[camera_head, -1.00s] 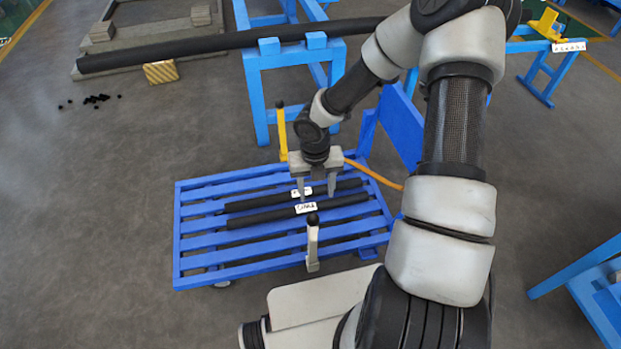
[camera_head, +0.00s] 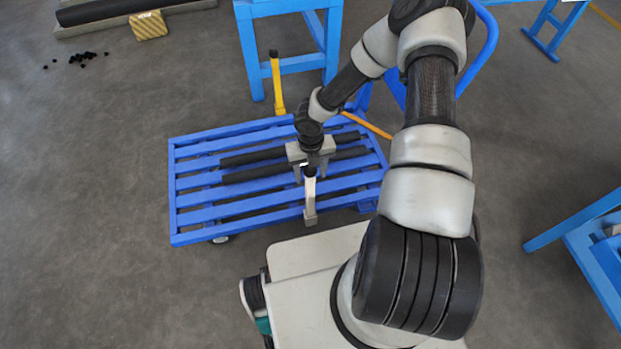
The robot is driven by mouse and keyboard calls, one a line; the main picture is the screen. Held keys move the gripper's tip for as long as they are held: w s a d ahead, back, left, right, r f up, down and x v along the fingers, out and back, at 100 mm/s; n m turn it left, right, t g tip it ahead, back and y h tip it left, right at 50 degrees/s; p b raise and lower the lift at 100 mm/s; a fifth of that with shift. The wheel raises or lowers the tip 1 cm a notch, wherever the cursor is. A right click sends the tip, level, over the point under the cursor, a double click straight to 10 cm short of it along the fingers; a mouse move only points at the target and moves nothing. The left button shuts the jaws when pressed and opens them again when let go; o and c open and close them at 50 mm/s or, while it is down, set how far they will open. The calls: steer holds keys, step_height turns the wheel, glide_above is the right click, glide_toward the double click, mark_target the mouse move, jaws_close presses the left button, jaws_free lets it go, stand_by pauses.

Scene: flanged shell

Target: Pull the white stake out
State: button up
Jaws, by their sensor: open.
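The white stake (camera_head: 310,198) stands upright at the near side of the blue slatted cart (camera_head: 190,226), with a black knob at its top. My gripper (camera_head: 311,176) is just above and behind the stake's top, pointing down, with its jaws open. In this view the stake's knob overlaps the space between the fingers. I cannot tell whether the fingers are around it or still behind it, and no grip on it shows.
Two dark bars (camera_head: 245,172) lie across the cart, partly hidden by my gripper. A yellow stake (camera_head: 277,85) stands upright at the far side. A blue trestle (camera_head: 290,47) stands behind the cart.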

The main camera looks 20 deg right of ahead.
steer(key=shift+f, duration=1.2)
jaws_close()
steer(key=shift+r+p, duration=3.75)
steer(key=shift+r, duration=1.3)
